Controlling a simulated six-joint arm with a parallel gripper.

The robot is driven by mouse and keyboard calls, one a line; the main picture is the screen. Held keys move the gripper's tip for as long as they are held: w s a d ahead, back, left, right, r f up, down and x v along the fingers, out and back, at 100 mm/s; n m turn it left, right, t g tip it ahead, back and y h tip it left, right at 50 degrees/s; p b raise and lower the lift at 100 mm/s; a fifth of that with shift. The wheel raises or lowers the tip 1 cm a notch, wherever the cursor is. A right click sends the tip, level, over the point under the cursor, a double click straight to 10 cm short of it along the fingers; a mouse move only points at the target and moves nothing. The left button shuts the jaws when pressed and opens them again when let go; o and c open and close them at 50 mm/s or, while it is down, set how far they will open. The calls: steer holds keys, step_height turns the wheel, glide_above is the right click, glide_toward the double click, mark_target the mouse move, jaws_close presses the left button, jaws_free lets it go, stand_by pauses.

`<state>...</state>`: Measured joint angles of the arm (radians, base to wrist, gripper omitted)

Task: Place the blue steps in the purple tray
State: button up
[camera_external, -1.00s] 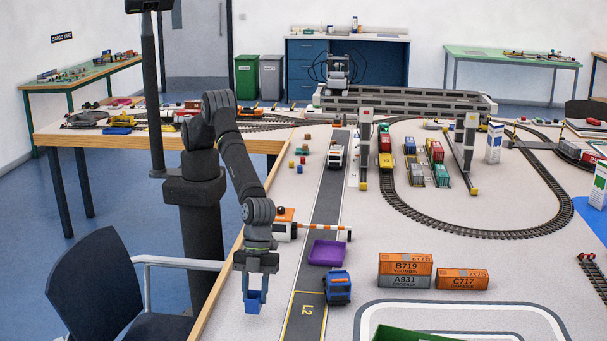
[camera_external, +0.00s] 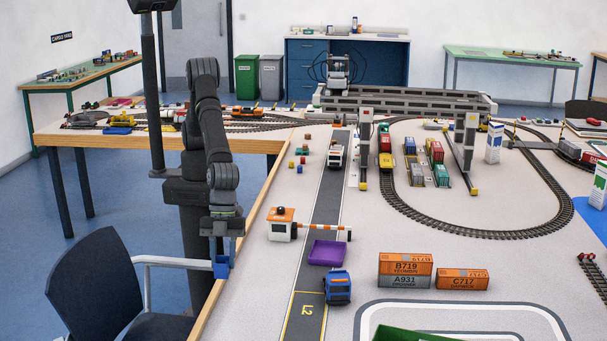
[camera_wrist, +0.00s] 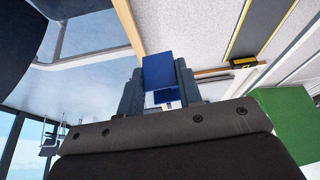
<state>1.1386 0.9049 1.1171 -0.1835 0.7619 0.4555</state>
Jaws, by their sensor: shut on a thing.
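The blue steps (camera_external: 221,267) are a small blue block in my gripper (camera_external: 222,258), which is shut on them. In the external view they hang near the table's left edge, left of the road strip. In the wrist view the blue steps (camera_wrist: 158,72) sit between the two fingers (camera_wrist: 160,92), with two levels showing. The purple tray (camera_external: 327,253) lies on the table across the road strip, to the right of my gripper and apart from it. It looks empty.
A blue truck (camera_external: 338,287) stands just in front of the tray. A white and orange gatehouse (camera_external: 282,225) with a striped barrier (camera_external: 325,232) stands behind it. Orange containers (camera_external: 405,265) stand to the right. A chair (camera_external: 105,285) is beside the table's left edge.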

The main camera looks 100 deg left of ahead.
steer(key=w+a+n+t, duration=0.2)
steer(key=w+a+n, duration=0.2)
steer(key=w+a, duration=0.6)
steer(key=n+y, duration=0.1)
steer(key=n, duration=0.3)
glide_above(327, 255)
steer(key=s+a, duration=0.1)
steer(key=s, duration=0.1)
steer(key=shift+t, duration=0.4)
steer(key=f, duration=0.6)
steer(key=shift+w+f, duration=0.15)
steer(key=shift+w, duration=0.05)
steer(key=shift+w+a+f, duration=0.1)
steer(key=shift+w+f, duration=0.1)
steer(key=shift+f, duration=1.9)
steer(key=shift+f, duration=0.1)
steer(key=o, duration=1)
steer(key=shift+c, duration=0.2)
steer(key=v, duration=1.2)
